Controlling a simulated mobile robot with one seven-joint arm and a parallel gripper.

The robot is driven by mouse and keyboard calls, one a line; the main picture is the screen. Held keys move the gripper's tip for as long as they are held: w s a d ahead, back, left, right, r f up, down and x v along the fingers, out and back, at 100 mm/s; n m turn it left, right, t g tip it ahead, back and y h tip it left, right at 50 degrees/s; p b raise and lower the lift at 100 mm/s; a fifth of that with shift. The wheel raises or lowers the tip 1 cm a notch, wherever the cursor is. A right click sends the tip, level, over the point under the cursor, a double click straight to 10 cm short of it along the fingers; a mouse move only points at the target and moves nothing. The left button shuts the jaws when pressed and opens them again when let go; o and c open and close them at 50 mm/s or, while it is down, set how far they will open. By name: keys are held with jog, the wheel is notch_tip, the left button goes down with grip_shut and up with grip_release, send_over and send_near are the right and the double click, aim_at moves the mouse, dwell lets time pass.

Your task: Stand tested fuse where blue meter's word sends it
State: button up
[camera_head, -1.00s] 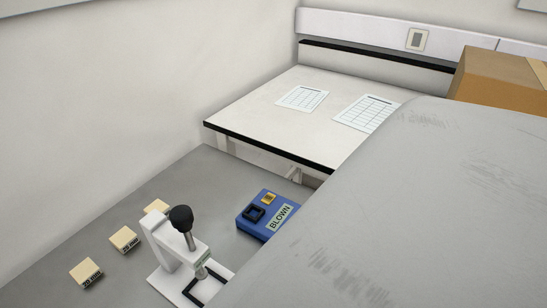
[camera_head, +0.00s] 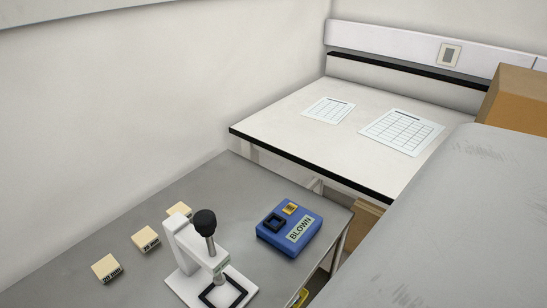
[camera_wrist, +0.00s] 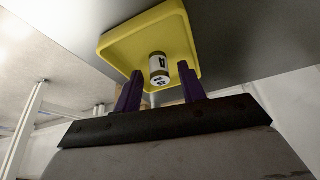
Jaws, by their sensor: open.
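The blue meter (camera_head: 290,228) stands on the grey bench with the word BLOWN on its label. In the wrist view, a white cylinder with a dark mark, apparently the fuse (camera_wrist: 159,69), is at a yellow tray (camera_wrist: 118,45). My gripper (camera_wrist: 161,82) is open, with its purple fingers apart. The cylinder appears between the fingertips in the picture, with gaps on both sides; I cannot tell its depth relative to them. A sliver of yellow, perhaps the same tray (camera_head: 300,298), shows at the bottom edge of the head view.
A white press with a black knob (camera_head: 205,222) stands left of the meter. Cream blocks with printed labels (camera_head: 107,268) sit farther left. A white table with paper sheets (camera_head: 402,132) is behind, with a cardboard box (camera_head: 515,100) at right. My arm covers the lower right.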

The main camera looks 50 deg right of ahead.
jog(key=v, duration=0.5)
jog(key=shift+w+a+f+b, duration=0.1)
jog(key=shift+a+f+b, duration=0.15)
jog(key=shift+a+b, duration=0.15)
jog(key=a, duration=0.3)
jog(key=a+b, duration=0.1)
jog(key=a, duration=0.3)
jog(key=w+a, duration=0.1)
jog(key=a, duration=0.3)
jog(key=shift+b, duration=0.3)
